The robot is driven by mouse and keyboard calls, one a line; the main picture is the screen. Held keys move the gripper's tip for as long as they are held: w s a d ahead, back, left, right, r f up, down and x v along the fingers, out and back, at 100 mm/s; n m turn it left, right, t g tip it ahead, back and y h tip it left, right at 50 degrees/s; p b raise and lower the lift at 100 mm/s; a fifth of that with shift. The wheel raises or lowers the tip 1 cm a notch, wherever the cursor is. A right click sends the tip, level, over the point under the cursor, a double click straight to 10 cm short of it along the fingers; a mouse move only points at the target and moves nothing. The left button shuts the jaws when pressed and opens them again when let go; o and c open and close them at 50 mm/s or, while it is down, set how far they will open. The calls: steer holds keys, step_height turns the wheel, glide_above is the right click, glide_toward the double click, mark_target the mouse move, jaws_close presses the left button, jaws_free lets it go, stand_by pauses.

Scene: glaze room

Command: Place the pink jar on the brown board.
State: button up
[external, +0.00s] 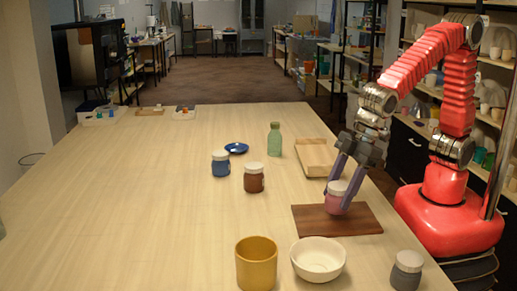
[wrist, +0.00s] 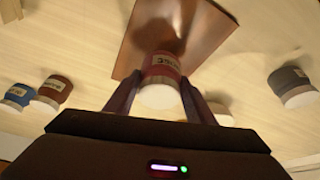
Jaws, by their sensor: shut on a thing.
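The pink jar (external: 336,203) has a white lid and stands upright between the fingers of my gripper (external: 338,193). My gripper is shut on it. The dark brown board (external: 365,217) lies flat on the table under the jar. The jar's bottom overlaps the board's middle in the external view; I cannot tell for sure whether it touches. In the wrist view the pink jar (wrist: 162,66) sits between both fingers, lid toward the camera, with the brown board (wrist: 213,32) behind it.
A mustard pot (external: 256,264), a white bowl (external: 318,259) and a grey jar (external: 406,271) stand in front of the board. A brown jar (external: 254,178), blue jar (external: 221,164), green bottle (external: 275,140) and pale wooden board (external: 314,156) stand behind. The table's left side is clear.

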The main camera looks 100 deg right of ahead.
steer(key=shift+f, duration=1.05)
steer(key=o, duration=1.2)
steer(key=shift+f, duration=0.1)
steer(key=v, duration=1.2)
